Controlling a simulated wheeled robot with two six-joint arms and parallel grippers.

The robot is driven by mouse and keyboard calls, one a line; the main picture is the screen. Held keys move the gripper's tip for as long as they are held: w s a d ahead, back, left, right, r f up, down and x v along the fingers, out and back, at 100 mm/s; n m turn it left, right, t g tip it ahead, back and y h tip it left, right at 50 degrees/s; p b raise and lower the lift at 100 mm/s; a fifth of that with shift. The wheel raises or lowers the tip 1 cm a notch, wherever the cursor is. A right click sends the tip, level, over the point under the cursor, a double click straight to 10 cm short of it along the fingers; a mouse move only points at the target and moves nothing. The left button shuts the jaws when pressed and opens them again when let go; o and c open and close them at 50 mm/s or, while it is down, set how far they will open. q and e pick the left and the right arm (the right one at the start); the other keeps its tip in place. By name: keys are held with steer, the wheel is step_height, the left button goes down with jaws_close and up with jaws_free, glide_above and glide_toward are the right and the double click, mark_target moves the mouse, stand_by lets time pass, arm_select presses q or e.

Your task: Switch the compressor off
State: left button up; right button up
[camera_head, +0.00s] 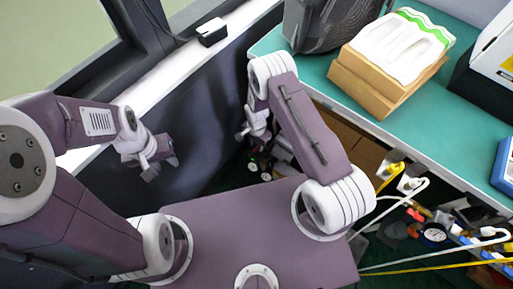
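My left gripper (160,167) hangs in front of the dark wall below the window ledge, with nothing seen in it. My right gripper (243,134) is partly hidden by its own arm, near the left end of the green-topped bench. Both are too small to tell whether open or shut. I cannot clearly make out a compressor or its switch. Small round parts, perhaps gauges or knobs (265,170), show low in the gap beyond my base, partly covered by my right arm and base.
The green bench (345,100) carries a dark case (322,24), a wooden box with white contents (385,80) and a blue item (504,165). Hoses, a dial (434,233) and coloured fittings crowd the lower right. A small box (211,33) sits on the white ledge (185,75).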

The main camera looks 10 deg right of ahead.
step_height(320, 180, down, 2)
steer(key=shift+f, duration=0.2)
jaws_close()
